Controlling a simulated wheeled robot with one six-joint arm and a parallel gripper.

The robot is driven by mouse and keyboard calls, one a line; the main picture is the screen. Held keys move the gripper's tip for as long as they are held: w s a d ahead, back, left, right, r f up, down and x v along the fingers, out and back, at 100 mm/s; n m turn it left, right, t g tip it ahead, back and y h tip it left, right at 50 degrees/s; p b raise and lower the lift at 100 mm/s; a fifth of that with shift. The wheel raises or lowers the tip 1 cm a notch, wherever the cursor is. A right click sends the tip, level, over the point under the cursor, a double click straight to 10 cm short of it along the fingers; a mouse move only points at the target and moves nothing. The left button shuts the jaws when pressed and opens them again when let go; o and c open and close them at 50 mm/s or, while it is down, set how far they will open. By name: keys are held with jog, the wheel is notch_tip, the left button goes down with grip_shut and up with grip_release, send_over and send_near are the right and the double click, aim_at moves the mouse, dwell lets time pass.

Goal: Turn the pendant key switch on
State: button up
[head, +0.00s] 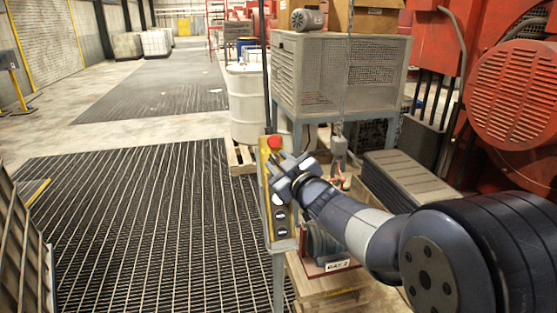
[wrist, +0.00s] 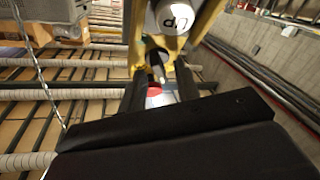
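The pendant (head: 265,196) is a tall yellow and grey box hanging upright in the head view, with a red button (head: 275,142) on top and dark round buttons (head: 280,224) low on its face. My gripper (head: 277,172) is at the upper part of that face, below the red button, and hides the key switch there. In the wrist view the pendant's yellow housing (wrist: 127,126) and a white "UP" button (wrist: 178,17) show. My gripper's dark fingers (wrist: 160,88) stand apart, with a small dark and grey part, perhaps the key, between them. Contact cannot be told.
A grey mesh cabinet (head: 340,74) and a white drum (head: 247,103) stand behind the pendant. Red machinery (head: 510,95) fills the right side. A pallet with a motor-like unit (head: 325,243) lies beside the pendant. The grated floor (head: 140,225) at left is clear.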

jog(key=shift+w+a, duration=0.1)
jog(key=shift+w, duration=0.1)
jog(key=shift+c, duration=0.5)
grip_shut()
